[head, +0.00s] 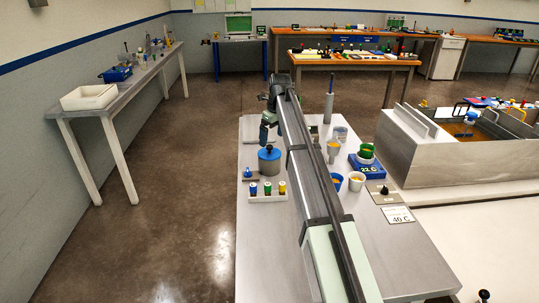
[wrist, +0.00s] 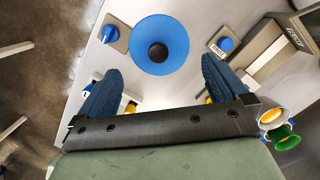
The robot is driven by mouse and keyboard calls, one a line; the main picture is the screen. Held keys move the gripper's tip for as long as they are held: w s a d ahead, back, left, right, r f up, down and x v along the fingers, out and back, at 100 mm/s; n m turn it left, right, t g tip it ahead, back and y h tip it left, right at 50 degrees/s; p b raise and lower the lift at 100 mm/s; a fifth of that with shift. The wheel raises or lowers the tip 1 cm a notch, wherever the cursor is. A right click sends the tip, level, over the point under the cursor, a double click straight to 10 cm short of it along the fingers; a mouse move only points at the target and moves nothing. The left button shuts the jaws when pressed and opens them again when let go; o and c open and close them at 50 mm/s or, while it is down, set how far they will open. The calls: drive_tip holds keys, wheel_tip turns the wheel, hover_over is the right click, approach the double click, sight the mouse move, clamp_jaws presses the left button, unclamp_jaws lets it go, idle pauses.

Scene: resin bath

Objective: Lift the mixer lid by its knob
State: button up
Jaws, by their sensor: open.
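The mixer (head: 270,166) is a grey pot on the metal bench in the head view, with a blue lid (head: 269,154) on it. In the wrist view the round blue lid (wrist: 177,38) shows from above, with its dark knob (wrist: 158,52) at the centre. My gripper (head: 264,134) is above the mixer, its blue fingers pointing down. In the wrist view my gripper (wrist: 161,66) is open and empty. Its fingers are wide apart, left and right of the lid's near edge. The knob lies between and slightly beyond them, untouched.
A rack of small capped bottles (head: 267,197) stands in front of the mixer. Blue dials (wrist: 108,33) and (wrist: 226,44) flank the lid. Cups (head: 336,181) and a blue scale (head: 368,171) stand right of my arm. A steel bath (head: 440,170) is further right.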

sight(270, 146)
drive_tip(key=shift+w+a+f, duration=0.1)
drive_tip(key=shift+a+f, duration=0.05)
drive_tip(key=shift+f, duration=0.8)
drive_tip(key=shift+w+a+f, duration=0.15)
drive_tip(key=shift+f, duration=0.85)
drive_tip(key=shift+w+a+f, duration=0.1)
drive_tip(key=shift+a+f, duration=0.05)
drive_tip(key=shift+f, duration=0.8)
drive_tip(key=shift+c, duration=0.4)
drive_tip(key=c, duration=0.6)
